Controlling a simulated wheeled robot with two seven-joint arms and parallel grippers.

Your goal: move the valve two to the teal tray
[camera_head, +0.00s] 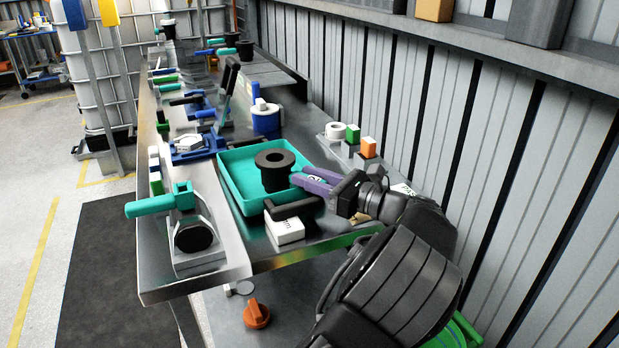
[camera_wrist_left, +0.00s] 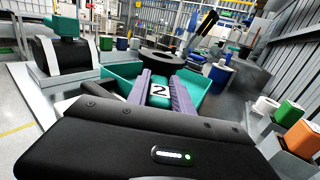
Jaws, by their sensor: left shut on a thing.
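Valve two is a dark, flanged round body (camera_head: 275,172) with a white label marked 2 (camera_wrist_left: 159,91). It is upright within the teal tray's outline; I cannot tell whether it touches the tray floor. The teal tray (camera_head: 236,184) lies on the metal bench and also shows in the left wrist view (camera_wrist_left: 122,71). My left gripper (camera_head: 313,181) has purple fingers and reaches over the tray's right side. It is shut on the valve, and its fingers flank the label in the left wrist view (camera_wrist_left: 162,92). They hide part of the valve. My right gripper is not in view.
A valve with a teal handle (camera_head: 160,205) stands on a metal stand at the bench's front left. A white block (camera_head: 284,229) is by the tray's near edge. Blue (camera_head: 266,120) and small coloured items line the bench. A corrugated wall (camera_head: 430,100) bounds the right.

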